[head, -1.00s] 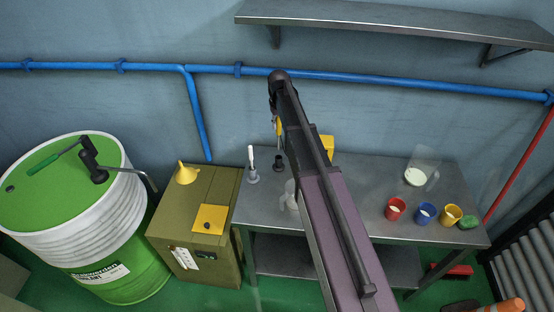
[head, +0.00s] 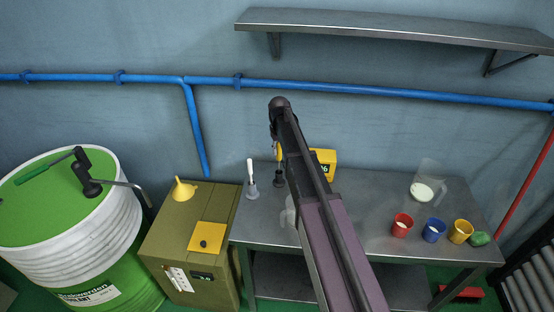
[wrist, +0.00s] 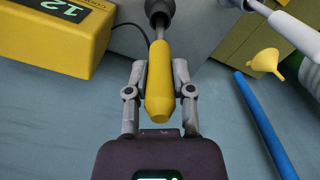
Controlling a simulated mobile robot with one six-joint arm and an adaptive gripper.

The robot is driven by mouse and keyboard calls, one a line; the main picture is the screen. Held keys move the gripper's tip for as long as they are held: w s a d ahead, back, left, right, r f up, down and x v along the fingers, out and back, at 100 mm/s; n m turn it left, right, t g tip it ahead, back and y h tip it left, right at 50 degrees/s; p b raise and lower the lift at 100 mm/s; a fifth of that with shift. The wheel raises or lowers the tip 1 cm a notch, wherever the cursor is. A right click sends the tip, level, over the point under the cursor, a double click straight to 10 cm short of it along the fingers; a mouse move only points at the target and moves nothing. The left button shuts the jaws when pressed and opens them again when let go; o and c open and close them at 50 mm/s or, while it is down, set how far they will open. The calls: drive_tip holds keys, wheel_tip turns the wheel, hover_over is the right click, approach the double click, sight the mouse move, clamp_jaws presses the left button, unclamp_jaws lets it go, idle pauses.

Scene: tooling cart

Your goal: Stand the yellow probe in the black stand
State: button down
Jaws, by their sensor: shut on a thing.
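The yellow probe (wrist: 160,80) is held between the two fingers of my gripper (wrist: 160,92), which is shut on its handle. Its thin grey shaft points away from the gripper to the mouth of the black stand (wrist: 159,8). Shaft and stand line up in the wrist view; I cannot tell how far the tip is inside. In the head view the black stand (head: 279,181) is on the metal table, with the yellow probe (head: 280,152) upright just above it. My arm hides part of the gripper there.
A white-handled probe (head: 250,170) stands in a grey stand (head: 252,192) just left of the black stand. A yellow box (head: 323,160) is behind my arm. Red (head: 402,225), blue (head: 434,230) and yellow (head: 460,231) cups stand at the right of the table (head: 350,210).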

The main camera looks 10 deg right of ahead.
sight(279, 156)
drive_tip(key=shift+f+b, duration=1.85)
drive_tip(key=shift+f, duration=0.15)
drive_tip(key=shift+c, duration=2.4)
unclamp_jaws()
wheel_tip(279, 156, up, 12)
drive_tip(key=p, duration=1.2)
